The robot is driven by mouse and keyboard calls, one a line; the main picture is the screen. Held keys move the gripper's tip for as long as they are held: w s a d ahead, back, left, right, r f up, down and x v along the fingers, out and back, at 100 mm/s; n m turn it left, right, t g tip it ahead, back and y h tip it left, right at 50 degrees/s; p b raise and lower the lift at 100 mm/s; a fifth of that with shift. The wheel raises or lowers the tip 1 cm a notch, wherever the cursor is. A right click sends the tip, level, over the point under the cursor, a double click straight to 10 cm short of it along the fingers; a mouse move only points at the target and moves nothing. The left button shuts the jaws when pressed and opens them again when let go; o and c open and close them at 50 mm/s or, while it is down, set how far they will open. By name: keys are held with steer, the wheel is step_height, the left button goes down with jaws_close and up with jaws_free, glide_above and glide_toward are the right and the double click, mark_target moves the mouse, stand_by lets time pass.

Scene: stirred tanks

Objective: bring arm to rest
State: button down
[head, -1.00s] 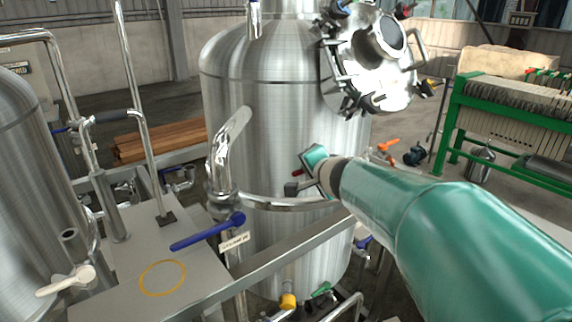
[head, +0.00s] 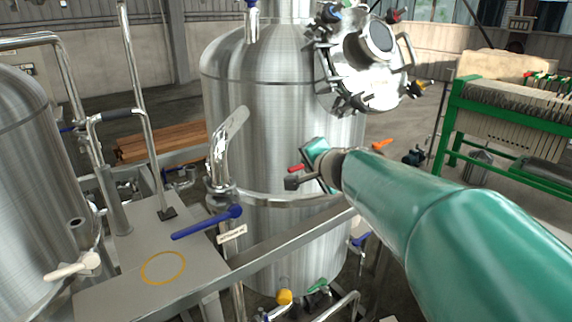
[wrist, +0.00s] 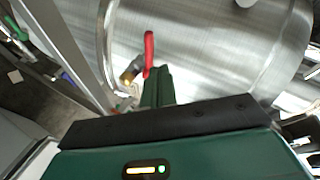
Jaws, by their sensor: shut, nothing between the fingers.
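My teal arm (head: 420,220) reaches in from the right in the head view, its end in front of the large steel tank (head: 250,130). In the wrist view my gripper (wrist: 157,88) shows as dark green fingers close together, with nothing between them. A red handle (wrist: 149,55) shows just beyond the fingertips in the wrist view, with a brass-coloured fitting beside it. I cannot tell whether the fingers touch it. The fingertips are not clear in the head view.
A steel bench (head: 120,295) with a blue-handled valve (head: 207,223) stands at the front left. Another tank (head: 25,190) is at the left edge. The tank's open hatch (head: 365,60) is above my arm. A green-framed press (head: 510,115) stands at the back right.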

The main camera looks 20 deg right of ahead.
steer(key=s+a+r, duration=0.3)
steer(key=s, duration=0.3)
steer(key=s+a+f+n+g+y, duration=0.2)
steer(key=s+a+f+n+g, duration=0.2)
steer(key=s+a+f+n, duration=0.5)
steer(key=s+f+n+g+h, duration=0.1)
steer(key=s+f+n+g, duration=0.2)
steer(key=s, duration=0.7)
step_height(320, 180, down, 2)
steer(key=shift+s+d+f+n+g+h, duration=0.3)
steer(key=shift+s+n+g, duration=0.1)
steer(key=shift+n, duration=0.3)
